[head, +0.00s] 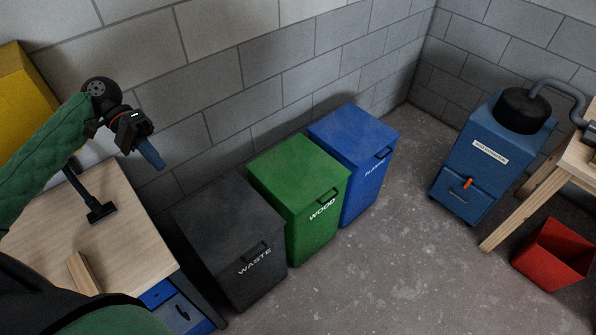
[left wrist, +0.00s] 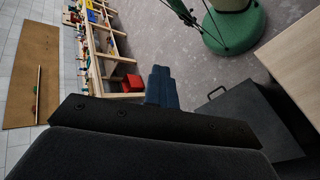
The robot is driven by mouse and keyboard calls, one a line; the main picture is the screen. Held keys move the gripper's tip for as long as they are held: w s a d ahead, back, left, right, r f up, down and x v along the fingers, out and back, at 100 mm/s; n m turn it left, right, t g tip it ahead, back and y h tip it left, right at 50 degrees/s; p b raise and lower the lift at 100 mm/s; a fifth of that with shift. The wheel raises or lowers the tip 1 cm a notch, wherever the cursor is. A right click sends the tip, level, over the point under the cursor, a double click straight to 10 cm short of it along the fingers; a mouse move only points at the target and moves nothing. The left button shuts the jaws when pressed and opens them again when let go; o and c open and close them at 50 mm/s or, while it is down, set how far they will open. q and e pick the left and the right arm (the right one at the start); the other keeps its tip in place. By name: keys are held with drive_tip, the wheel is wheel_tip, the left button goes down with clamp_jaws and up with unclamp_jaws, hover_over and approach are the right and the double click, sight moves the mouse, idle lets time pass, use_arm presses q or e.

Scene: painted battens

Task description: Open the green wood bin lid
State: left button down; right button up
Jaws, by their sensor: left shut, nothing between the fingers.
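The green wood bin (head: 318,222) stands against the wall between two other bins. Its green lid (head: 297,168) lies flat and closed, with a dark handle (head: 329,197) at the front edge. My left gripper (head: 152,158) is up at the left, above and behind the bench, well apart from the green bin. Its blue fingers (left wrist: 162,84) are together with nothing between them. The green bin does not show clearly in the left wrist view. My right gripper is not in view.
A dark grey waste bin (head: 235,250) stands left of the green bin, also in the left wrist view (left wrist: 247,118); a blue bin (head: 358,150) stands right. A wooden bench (head: 125,245) is at the left. A blue machine (head: 480,165) and red bin (head: 553,255) are right. Floor in front is clear.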

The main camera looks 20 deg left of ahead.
use_arm(q)
drive_tip(key=w+v, duration=0.1)
drive_tip(key=v, duration=0.7)
drive_tip(key=shift+w+a+g+h, duration=0.25)
drive_tip(key=shift+w+g+h, duration=0.05)
drive_tip(key=shift+w+h, duration=0.1)
drive_tip(key=shift+f, duration=0.15)
drive_tip(key=shift+a, duration=0.1)
